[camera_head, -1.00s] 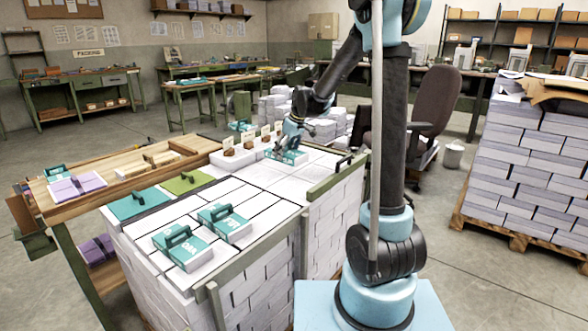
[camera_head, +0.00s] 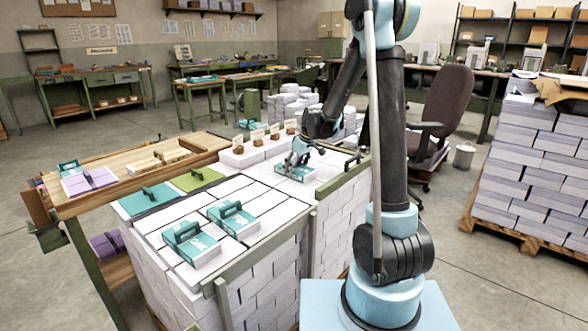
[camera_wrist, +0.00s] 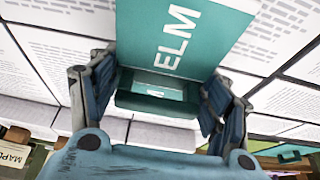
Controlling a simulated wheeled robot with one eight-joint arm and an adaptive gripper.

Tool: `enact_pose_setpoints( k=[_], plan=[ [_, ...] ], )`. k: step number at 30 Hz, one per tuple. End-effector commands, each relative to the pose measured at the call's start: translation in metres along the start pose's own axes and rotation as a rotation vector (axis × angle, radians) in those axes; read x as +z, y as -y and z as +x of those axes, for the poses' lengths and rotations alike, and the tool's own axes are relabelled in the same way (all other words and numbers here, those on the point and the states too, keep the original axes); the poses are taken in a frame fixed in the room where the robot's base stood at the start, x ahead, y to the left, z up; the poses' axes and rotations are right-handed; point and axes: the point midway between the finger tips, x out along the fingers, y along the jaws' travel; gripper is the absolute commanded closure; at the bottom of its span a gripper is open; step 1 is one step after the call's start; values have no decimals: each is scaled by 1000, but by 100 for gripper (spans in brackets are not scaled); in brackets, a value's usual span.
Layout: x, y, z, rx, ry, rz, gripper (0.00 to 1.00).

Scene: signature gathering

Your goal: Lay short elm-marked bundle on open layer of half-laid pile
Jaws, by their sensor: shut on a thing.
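The teal bundle marked ELM (camera_wrist: 175,35) fills the top middle of the wrist view. Its dark green handle (camera_wrist: 157,99) sits between my blue fingers. In the head view my gripper (camera_head: 301,158) is over the far pile, shut on this ELM bundle (camera_head: 294,174). The bundle is at the top layer of white bundles; I cannot tell whether it rests there or hangs just above. The far pile (camera_head: 336,219) adjoins a nearer pile (camera_head: 262,280) of white bundles. Two teal-banded bundles with handles, the front one (camera_head: 196,248) and the rear one (camera_head: 235,220), lie on the nearer pile.
A teal board (camera_head: 143,203) and a green board (camera_head: 194,181) with handles lie left of the piles. A wooden bench (camera_head: 118,182) holds a purple bundle (camera_head: 90,181). Small labelled blocks stand along the far pile's back edge. A tall pallet stack (camera_head: 525,160) stands at right.

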Motion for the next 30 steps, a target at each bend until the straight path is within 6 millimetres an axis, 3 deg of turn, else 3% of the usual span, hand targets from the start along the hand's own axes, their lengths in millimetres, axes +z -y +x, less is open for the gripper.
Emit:
enact_pose_setpoints(
  k=[2,3,5,20,30],
  plan=[
    [0,0,1,0,0,0,61],
    [0,0,1,0,0,0,20],
    [0,0,1,0,0,0,9],
    [0,0,-4,0,0,0,9],
    [0,0,-46,0,0,0,9]
  ],
)
